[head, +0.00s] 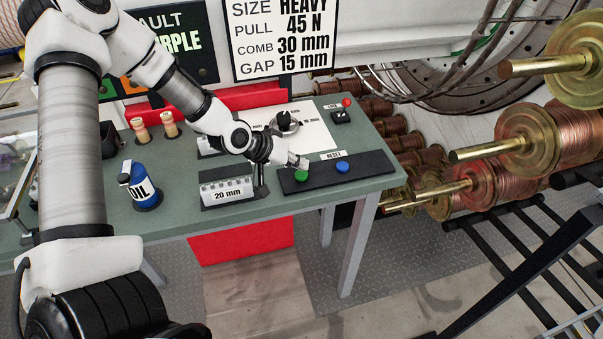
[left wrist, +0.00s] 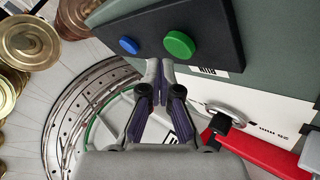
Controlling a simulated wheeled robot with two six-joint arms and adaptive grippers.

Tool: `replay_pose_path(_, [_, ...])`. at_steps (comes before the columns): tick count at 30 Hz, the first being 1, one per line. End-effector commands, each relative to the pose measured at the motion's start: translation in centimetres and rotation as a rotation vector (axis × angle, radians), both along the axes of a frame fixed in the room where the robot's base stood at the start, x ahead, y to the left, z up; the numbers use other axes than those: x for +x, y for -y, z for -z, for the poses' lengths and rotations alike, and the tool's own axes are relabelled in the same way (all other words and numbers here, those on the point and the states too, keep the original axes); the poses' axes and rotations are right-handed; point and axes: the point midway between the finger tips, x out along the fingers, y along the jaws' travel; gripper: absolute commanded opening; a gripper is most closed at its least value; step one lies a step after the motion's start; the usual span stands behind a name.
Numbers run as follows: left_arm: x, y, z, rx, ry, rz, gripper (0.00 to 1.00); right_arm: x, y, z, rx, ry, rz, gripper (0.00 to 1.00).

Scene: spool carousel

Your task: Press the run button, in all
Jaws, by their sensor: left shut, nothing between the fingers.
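The green button (head: 301,176) sits on a black panel (head: 368,170) on the green worktable. In the left wrist view the green button (left wrist: 179,44) has a label that appears to read RUN beside it. A blue button (head: 342,167) labelled RESET is on the same panel and also shows in the left wrist view (left wrist: 129,45). My left gripper (head: 302,163) is shut and empty, its tips right by the green button. In the left wrist view its fingertips (left wrist: 160,66) appear just short of the green button. I cannot tell whether they touch. My right gripper is not in view.
A 20 mm display block (head: 227,193) stands left of the panel. A blue oil bottle (head: 140,186) stands farther left. A small red-topped control (head: 346,103) is at the table's back right. Copper spools (head: 545,140) fill the right side.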

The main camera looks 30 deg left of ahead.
Motion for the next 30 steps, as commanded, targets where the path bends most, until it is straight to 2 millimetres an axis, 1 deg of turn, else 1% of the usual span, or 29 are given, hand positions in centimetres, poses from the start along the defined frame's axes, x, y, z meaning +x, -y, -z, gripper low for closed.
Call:
replay_pose_path(15, [0.0, 0.0, 0.02, 0.0, 0.0, 0.0, 0.0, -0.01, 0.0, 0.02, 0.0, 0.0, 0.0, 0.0])
replay_pose_path(22, [-0.02, 0.01, 0.87, 0.0, 0.0, 0.0, 0.0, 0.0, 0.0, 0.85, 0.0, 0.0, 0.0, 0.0])
replay_pose_path(30, [-0.03, 0.0, 0.83, 0.0, 0.0, 0.0, 0.0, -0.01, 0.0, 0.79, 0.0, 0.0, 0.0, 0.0])
